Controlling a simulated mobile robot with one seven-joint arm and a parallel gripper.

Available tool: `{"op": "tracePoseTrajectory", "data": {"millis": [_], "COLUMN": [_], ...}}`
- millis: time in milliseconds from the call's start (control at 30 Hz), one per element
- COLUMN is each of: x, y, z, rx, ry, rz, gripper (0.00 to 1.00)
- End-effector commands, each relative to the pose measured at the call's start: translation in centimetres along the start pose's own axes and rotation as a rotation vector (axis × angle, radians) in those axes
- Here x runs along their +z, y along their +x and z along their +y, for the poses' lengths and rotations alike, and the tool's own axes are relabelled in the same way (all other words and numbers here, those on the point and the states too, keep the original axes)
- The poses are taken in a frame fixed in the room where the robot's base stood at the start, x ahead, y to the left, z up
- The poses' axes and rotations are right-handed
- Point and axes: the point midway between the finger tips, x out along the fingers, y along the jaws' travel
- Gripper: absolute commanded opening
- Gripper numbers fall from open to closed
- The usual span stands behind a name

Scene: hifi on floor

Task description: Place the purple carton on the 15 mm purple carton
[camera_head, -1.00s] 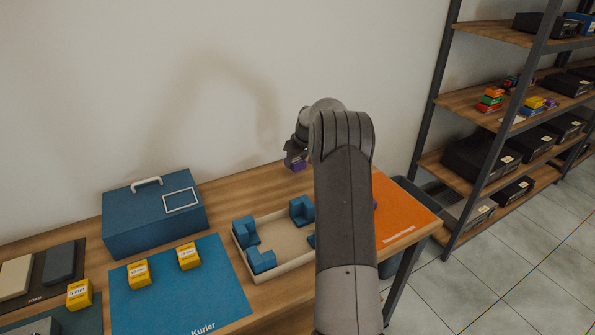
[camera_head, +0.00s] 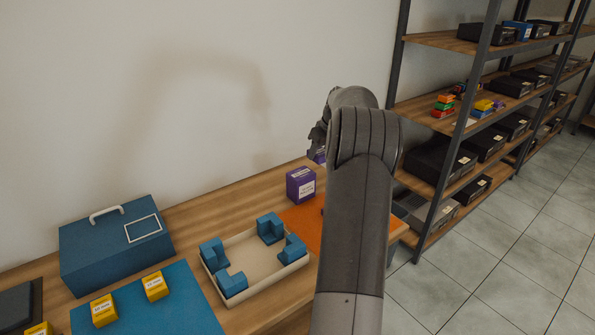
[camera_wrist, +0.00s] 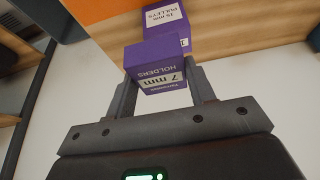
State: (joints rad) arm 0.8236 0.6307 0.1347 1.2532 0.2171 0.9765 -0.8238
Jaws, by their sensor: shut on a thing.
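My gripper (camera_wrist: 165,92) is shut on a purple carton (camera_wrist: 160,65) labelled 7 mm Holders, seen upside down in the wrist view. A sliver of it shows beside my gripper in the head view (camera_head: 319,157). A second purple carton (camera_wrist: 166,18), labelled 15 mm Pulleys, stands just beyond it in the wrist view, partly covered by the held one. In the head view a purple carton (camera_head: 300,185) stands upright on the wooden table by the wall, left of and below my gripper; its label is too small to read. My arm hides part of the scene.
An orange mat (camera_head: 302,220) lies beside the standing carton, partly behind my arm. A beige tray (camera_head: 246,259) with several blue corner blocks, a blue case (camera_head: 117,245) and a blue mat (camera_head: 160,308) with yellow cartons are to the left. Shelves (camera_head: 440,112) stand at right.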

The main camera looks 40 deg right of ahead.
Motion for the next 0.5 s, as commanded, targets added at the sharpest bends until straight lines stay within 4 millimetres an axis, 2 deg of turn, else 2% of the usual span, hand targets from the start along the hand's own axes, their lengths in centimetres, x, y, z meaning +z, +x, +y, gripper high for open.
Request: {"op": "tracePoseTrajectory", "data": {"millis": [100, 300, 500], "x": [-1.7, -4.2, -5.3], "y": [2.8, 6.4, 8.1], "z": [-1.5, -3.5, -4.3], "rx": [-0.004, -0.001, 0.001], "ry": [-0.003, -0.003, 0.0], "rz": [-0.002, -0.001, 0.001], "gripper": [0.27, 0.27, 0.27]}}
